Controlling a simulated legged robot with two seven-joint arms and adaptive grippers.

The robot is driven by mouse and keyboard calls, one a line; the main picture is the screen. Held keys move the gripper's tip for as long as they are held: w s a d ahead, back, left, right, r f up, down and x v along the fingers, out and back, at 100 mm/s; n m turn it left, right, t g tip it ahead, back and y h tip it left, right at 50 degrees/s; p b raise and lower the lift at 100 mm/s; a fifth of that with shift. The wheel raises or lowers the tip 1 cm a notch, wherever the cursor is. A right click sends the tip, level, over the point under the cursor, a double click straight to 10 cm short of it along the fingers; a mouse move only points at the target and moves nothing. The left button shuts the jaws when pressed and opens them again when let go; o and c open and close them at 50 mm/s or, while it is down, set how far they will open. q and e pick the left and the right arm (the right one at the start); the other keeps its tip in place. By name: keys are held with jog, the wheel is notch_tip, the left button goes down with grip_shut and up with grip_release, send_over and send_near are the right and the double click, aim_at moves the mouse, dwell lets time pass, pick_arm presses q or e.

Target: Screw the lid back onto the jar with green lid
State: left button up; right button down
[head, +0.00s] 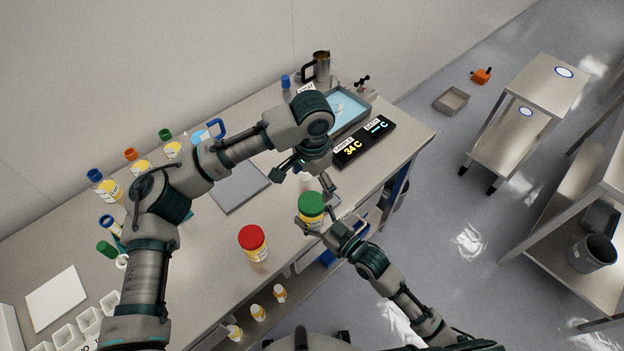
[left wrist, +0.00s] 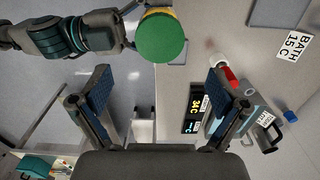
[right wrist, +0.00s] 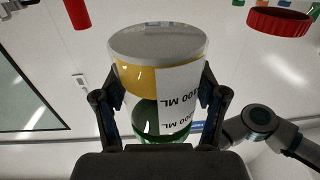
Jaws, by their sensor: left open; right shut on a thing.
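The jar with green lid (head: 313,222) is upright at the table's front edge, its green lid (head: 311,203) sitting on top. I cannot tell how tightly the lid is seated. My left gripper (head: 306,178) is open and empty above the jar. In the left wrist view the green lid (left wrist: 161,38) lies beyond the open fingers, apart from them, toward the top of the picture.
A red-lidded jar (head: 253,243) stands left of the held jar. A grey plate (head: 238,186), a temperature display (head: 364,141) and a blue bath (head: 346,108) are on the table. Several bottles line the back edge. Small bottles (head: 258,312) sit below the front edge.

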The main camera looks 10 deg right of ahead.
aim_at(312, 201)
dwell(0.4)
pick_arm(q)
jog(key=shift+f, duration=4)
jog(key=c, duration=1.2)
jog(key=shift+c, duration=0.2)
jog(key=o, duration=1.3)
